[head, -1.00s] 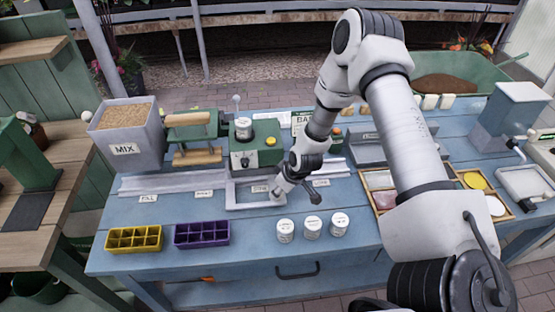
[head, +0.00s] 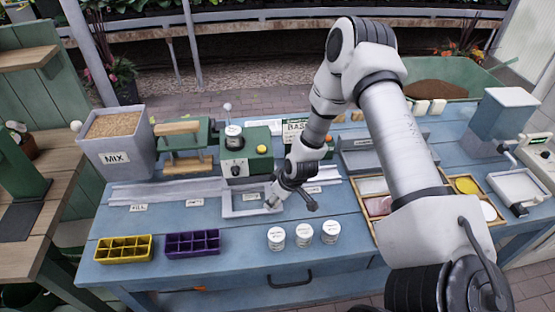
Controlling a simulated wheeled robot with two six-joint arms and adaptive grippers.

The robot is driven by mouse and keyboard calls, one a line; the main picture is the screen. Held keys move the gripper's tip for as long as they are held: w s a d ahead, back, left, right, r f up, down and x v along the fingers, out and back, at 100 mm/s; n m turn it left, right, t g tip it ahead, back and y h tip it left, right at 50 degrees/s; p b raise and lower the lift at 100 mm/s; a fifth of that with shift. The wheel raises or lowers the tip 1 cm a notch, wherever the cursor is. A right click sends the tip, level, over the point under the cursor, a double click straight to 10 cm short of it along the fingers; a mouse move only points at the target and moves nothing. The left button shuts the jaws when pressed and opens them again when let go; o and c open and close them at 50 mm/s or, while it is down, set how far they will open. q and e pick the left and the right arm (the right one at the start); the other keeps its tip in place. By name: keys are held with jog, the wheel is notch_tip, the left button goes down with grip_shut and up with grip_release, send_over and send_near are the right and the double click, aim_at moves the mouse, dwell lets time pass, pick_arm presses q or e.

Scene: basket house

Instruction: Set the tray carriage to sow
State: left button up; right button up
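The tray carriage (head: 232,212) is a pale grey open frame on the rail (head: 165,195) along the bench. It stands in front of the green machine with the yellow button (head: 236,160), and a label that looks like SOW (head: 251,196) shows inside its frame. The FILL label (head: 138,208) and a second, blurred label (head: 195,203) lie to its left, another label (head: 312,190) to its right. My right gripper (head: 272,202) is at the carriage's right side, pointing down; contact and finger opening are unclear. My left gripper is not in view.
A yellow cell tray (head: 124,249), a purple cell tray (head: 192,244) and three white tins (head: 304,235) stand along the front. The MIX hopper (head: 118,145) is at the left end. A divided wooden tray (head: 375,187) lies right, partly behind my arm.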

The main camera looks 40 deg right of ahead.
jog(key=v, duration=1.2)
jog(key=shift+f, duration=0.1)
jog(key=shift+s, duration=0.1)
